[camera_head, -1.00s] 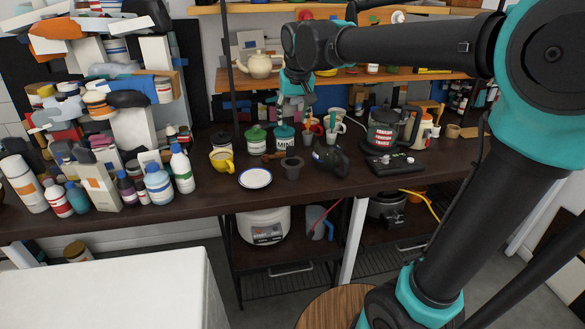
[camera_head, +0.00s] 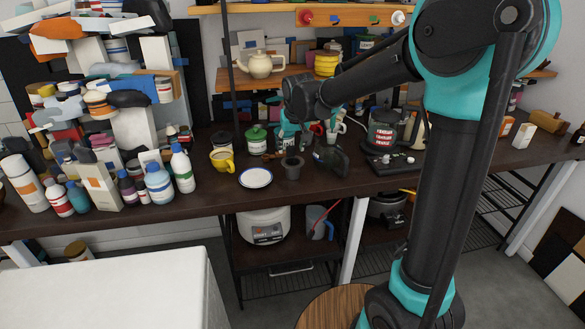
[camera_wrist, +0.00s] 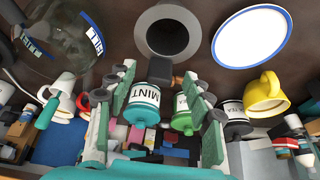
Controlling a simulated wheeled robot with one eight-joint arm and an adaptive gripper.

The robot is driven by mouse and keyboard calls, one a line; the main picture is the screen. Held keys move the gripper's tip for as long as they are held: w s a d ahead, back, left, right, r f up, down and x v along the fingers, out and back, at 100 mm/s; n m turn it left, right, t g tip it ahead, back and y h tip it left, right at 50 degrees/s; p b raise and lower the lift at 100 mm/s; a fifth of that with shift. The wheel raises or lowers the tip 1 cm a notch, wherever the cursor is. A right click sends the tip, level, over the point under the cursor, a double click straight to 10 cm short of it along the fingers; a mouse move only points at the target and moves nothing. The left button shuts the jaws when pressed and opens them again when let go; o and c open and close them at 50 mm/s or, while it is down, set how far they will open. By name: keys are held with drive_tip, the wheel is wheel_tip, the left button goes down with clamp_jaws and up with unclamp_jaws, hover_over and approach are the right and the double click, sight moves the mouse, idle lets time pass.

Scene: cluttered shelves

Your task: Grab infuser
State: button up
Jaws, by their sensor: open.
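A dark grey open-topped cup with a wide flat rim (camera_head: 292,168), which I take for the infuser, stands on the dark counter. In the wrist view the same cup (camera_wrist: 145,38) is at top centre, beyond the fingertips, and I look into its dark inside. My gripper (camera_wrist: 159,74) is open, with a green-padded finger on each side. The cup is not between the fingers. A small dark block shows near the right fingertip; I cannot tell what it belongs to. In the head view my gripper (camera_head: 289,147) is just behind and above the cup, partly hidden by my arm.
A white saucer with a blue rim (camera_head: 255,178) and a yellow mug (camera_head: 222,160) are left of the cup. The MINT jar (camera_wrist: 139,105) and a green jar (camera_wrist: 182,116) are close by the fingers. A dark rounded object (camera_head: 332,160) stands right of the cup.

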drive_tip(key=shift+w+a+f, duration=0.1)
drive_tip(key=shift+w+f, duration=0.15)
drive_tip(key=shift+f, duration=0.45)
drive_tip(key=shift+c, duration=0.3)
clamp_jaws()
